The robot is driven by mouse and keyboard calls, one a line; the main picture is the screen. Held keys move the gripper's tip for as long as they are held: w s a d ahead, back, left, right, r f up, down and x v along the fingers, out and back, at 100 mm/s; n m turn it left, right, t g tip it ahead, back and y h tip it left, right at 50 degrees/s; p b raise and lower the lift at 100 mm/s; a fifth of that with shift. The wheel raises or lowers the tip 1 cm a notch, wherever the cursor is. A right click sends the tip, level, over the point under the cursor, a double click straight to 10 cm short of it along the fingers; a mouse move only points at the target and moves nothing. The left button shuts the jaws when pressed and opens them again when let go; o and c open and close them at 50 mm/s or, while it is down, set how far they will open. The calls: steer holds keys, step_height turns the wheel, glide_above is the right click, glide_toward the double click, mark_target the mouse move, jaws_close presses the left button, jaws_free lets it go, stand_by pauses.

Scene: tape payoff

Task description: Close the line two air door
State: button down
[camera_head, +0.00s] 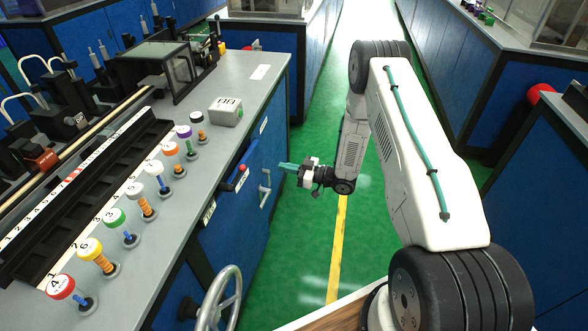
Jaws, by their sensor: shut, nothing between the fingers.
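My gripper (281,165) has teal fingers, closed together and empty. It is at mid-picture, pointing left toward the blue front of the left bench, and seems a little apart from it. On that front, a blue panel (241,163) with a red knob (243,168) stands out below the bench top. Metal handles (265,188) are just right of it, below my fingertips. Small white label plates (209,213) are on the front, too small to read. I cannot tell which part is the line two air door, or whether it is open.
The grey bench top (235,75) carries a row of numbered coloured knobs, a black rail (95,190) and a grey box (226,111). A metal handwheel (221,297) juts out at the lower front. The green floor (305,225) with its yellow line is clear between the benches.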

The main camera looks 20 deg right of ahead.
mark_target(256, 159)
steer(key=x, duration=0.8)
steer(key=shift+w+a, duration=0.1)
steer(key=shift+w, duration=0.05)
steer(key=shift+w+a, duration=0.2)
steer(key=shift+a, duration=0.05)
steer(key=x, duration=0.3)
steer(key=shift+w+a+r, duration=0.1)
steer(key=shift+w, duration=0.25)
steer(key=shift+a, duration=0.1)
steer(key=shift+a+r, duration=0.1)
steer(key=shift+s+d, duration=0.15)
steer(key=shift+d, duration=0.2)
steer(key=w+v, duration=0.1)
steer(key=v, duration=1.3)
steer(key=shift+d+f, duration=0.25)
steer(key=shift+d, duration=0.25)
